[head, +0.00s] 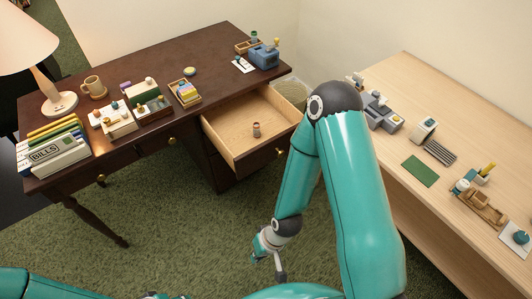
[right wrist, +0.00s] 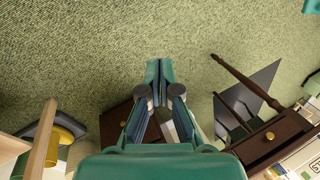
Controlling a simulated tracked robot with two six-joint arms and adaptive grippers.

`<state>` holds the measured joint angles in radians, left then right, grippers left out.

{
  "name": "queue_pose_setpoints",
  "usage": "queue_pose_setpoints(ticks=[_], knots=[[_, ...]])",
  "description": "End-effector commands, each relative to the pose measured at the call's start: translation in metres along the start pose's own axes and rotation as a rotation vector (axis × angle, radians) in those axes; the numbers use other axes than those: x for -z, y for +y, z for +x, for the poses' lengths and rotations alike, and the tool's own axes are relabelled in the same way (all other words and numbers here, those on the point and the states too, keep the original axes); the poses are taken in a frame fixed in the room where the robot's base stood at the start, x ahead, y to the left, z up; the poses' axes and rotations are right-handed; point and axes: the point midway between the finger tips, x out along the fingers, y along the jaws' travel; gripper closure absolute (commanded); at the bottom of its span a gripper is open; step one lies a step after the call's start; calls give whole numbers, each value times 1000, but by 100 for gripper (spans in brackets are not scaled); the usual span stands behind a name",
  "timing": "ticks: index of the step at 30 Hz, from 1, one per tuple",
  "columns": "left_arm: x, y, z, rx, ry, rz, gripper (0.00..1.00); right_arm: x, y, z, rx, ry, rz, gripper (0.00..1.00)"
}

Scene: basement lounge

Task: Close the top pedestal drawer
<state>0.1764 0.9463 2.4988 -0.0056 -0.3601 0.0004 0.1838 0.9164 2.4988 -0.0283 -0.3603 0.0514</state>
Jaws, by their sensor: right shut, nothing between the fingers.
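The top pedestal drawer (head: 225,137) is pulled well out from the right end of the dark desk in the head view. Its inside is light wood, its front is dark brown, and a brass knob (head: 280,152) shows on the front. A small brownish cylinder (head: 256,130) stands inside. My right gripper (head: 279,274) hangs low over the green carpet, in front of and below the drawer, apart from it. Its fingers are shut and empty in the right wrist view (right wrist: 158,72). My left gripper does not show clearly; only part of that arm is at the bottom left.
The dark desk (head: 190,50) carries a lamp (head: 55,85), binders, boxes and a mug. A light wood table (head: 420,90) with several small items stands at the right, close to my right arm. A bin (head: 292,92) stands behind the drawer. Carpet (head: 180,240) before the desk is clear.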

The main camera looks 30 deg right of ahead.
Motion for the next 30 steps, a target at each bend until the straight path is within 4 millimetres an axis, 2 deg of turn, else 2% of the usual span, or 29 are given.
queue_pose_setpoints(ticks=[1, 3, 7, 9, 12, 15, 18, 22, 26, 30], knots=[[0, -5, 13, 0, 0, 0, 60, 11, -2, 8, 9, 37, 34, 100], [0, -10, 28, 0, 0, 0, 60, 33, 2, 8, 29, 102, 106, 100], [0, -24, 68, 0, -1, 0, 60, 88, 22, -5, 98, 273, 302, 100], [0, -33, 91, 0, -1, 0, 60, 118, 37, -20, 155, 378, 426, 100], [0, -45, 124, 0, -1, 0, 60, 152, 60, -49, 252, 521, 599, 100], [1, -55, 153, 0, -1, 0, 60, 172, 80, -82, 357, 641, 744, 100], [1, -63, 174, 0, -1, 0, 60, 181, 96, -113, 451, 730, 855, 100], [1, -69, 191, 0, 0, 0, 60, 183, 108, -142, 540, 799, 945, 100], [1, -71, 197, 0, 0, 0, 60, 184, 111, -155, 583, 824, 984, 100], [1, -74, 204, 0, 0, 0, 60, 193, 111, -151, 592, 827, 993, 100]])
